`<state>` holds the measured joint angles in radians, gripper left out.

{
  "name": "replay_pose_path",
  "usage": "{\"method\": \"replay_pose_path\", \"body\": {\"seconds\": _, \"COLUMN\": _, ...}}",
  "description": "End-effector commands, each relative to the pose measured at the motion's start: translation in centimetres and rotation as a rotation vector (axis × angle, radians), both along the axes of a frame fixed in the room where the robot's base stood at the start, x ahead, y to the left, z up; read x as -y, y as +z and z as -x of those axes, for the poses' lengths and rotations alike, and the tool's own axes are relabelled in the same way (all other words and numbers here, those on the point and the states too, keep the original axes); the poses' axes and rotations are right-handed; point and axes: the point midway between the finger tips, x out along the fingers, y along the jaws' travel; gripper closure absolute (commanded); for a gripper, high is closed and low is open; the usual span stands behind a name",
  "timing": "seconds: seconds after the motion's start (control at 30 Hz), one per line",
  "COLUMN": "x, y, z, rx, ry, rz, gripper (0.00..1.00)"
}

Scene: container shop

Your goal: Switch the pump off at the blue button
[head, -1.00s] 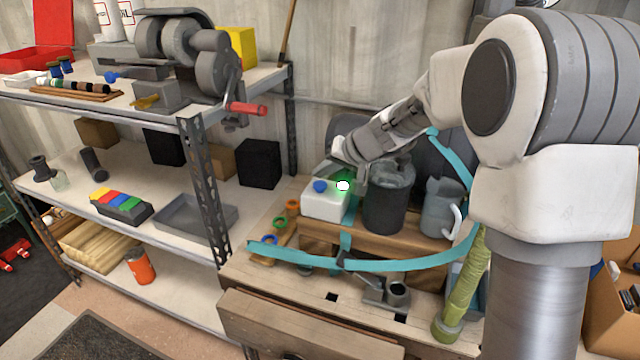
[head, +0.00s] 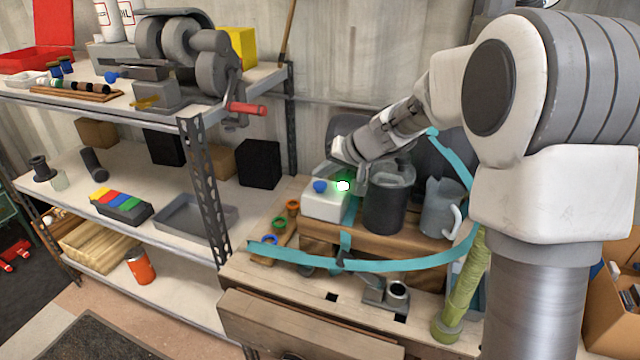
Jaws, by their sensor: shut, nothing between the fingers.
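The pump's white control box (head: 325,205) stands on a wooden block on the workbench. A blue button (head: 320,186) sits on its top at the left. To the right of it is a white button or lamp (head: 343,186) with a green glow around it. A dark grey cylindrical vessel (head: 385,205) stands just right of the box. My gripper (head: 356,176) is shut and empty, over the right rear of the box, by the glow. Its fingertips are small here, and I cannot tell whether they touch anything.
A teal strap (head: 370,265) curves across the bench front. A grey jug (head: 440,208) and a green cylinder (head: 462,290) stand at the right. Coloured rings (head: 279,223) lie left of the box. Metal shelving (head: 207,190) borders the left side.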

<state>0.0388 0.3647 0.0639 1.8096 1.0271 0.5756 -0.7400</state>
Motion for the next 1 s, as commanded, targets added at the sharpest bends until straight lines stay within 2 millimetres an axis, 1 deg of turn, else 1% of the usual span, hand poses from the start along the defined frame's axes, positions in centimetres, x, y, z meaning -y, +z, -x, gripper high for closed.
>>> {"method": "replay_pose_path", "body": {"seconds": 0.27, "x": 0.00, "y": -0.02, "z": 0.00, "rx": 0.000, "ry": 0.000, "rz": 0.000, "gripper": 1.00}}
{"method": "replay_pose_path", "body": {"seconds": 0.63, "x": 0.01, "y": -0.94, "z": -0.02, "rx": 0.001, "ry": -0.001, "rz": 0.000, "gripper": 1.00}}
{"method": "replay_pose_path", "body": {"seconds": 1.0, "x": 0.00, "y": -0.84, "z": -0.01, "rx": 0.000, "ry": 0.000, "rz": 0.000, "gripper": 1.00}}
